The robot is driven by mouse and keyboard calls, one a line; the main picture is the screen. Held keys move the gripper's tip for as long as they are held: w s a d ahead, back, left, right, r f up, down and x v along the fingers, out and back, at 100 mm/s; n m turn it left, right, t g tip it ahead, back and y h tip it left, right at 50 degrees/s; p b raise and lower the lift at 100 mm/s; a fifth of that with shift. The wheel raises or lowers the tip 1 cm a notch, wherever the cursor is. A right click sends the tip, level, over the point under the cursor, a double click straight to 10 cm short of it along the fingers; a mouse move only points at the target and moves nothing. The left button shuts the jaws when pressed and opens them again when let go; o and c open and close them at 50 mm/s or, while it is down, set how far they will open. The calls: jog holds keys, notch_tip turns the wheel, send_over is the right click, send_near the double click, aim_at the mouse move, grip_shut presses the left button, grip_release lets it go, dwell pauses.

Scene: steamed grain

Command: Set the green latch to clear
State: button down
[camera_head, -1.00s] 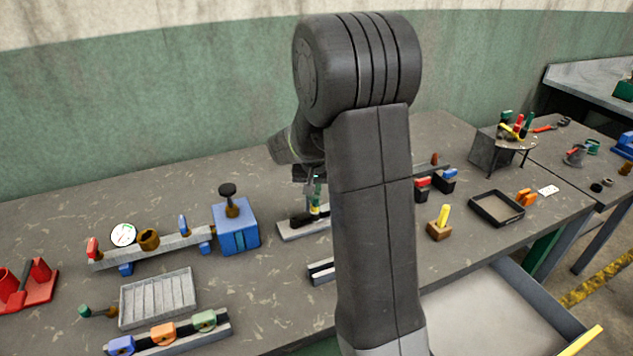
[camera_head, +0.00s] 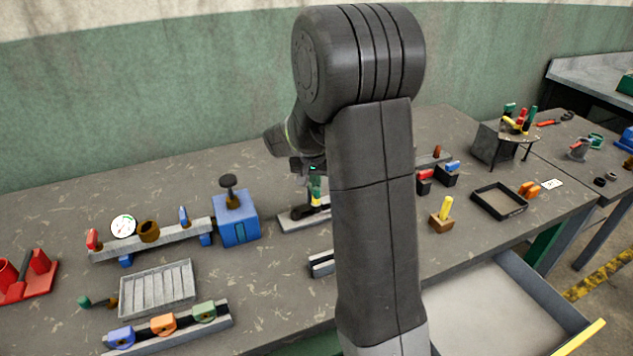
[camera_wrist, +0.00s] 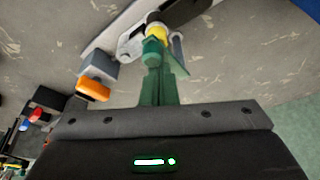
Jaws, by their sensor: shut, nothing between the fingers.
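My gripper (camera_head: 314,188) is shut and empty, pointing down over a pale plate (camera_head: 292,221) at mid-table; my arm hides part of it. In the wrist view, its green fingers (camera_wrist: 157,88) reach toward a small green knob (camera_wrist: 152,49) with a yellow band (camera_wrist: 157,31). A dark lever (camera_wrist: 182,12) lies beside the band on the plate. The fingertips overlap the knob in the picture; I cannot tell whether they touch. A green block (camera_head: 204,312) sits at the right end of a front-left rail. I cannot tell which green part is the latch, nor read any marking.
A blue box with a dark knob (camera_head: 236,222) stands left of the plate. A small grey block (camera_head: 322,264) lies in front. Red and blue-topped blocks (camera_head: 446,175) and a black tray (camera_head: 499,200) stand to the right. Bare table lies behind the blue box.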

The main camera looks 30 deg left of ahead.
aim_at(309, 189)
jog(key=shift+a+f, duration=0.1)
jog(key=m+b, duration=0.1)
jog(key=m+h+b, duration=0.1)
jog(key=shift+s+a+f+b, duration=0.1)
jog(key=shift+s+a+b, duration=0.25)
jog(key=m+b, duration=0.1)
jog(key=m, duration=0.1)
jog(key=a+m+h+b, duration=0.1)
jog(key=m, duration=0.1)
jog(key=shift+s+a, duration=0.1)
jog(key=shift+s, duration=0.3)
jog(key=a+m, duration=0.1)
jog(key=m, duration=0.1)
jog(key=m+h, duration=0.1)
jog(key=m, duration=0.1)
jog(key=a+m+g+h, duration=0.1)
jog(key=m, duration=0.2)
jog(key=shift+s+a+r, duration=0.1)
jog(key=shift+a+r, duration=0.1)
jog(key=shift+a, duration=0.1)
jog(key=shift+w+d, duration=0.45)
jog(key=shift+w, duration=0.25)
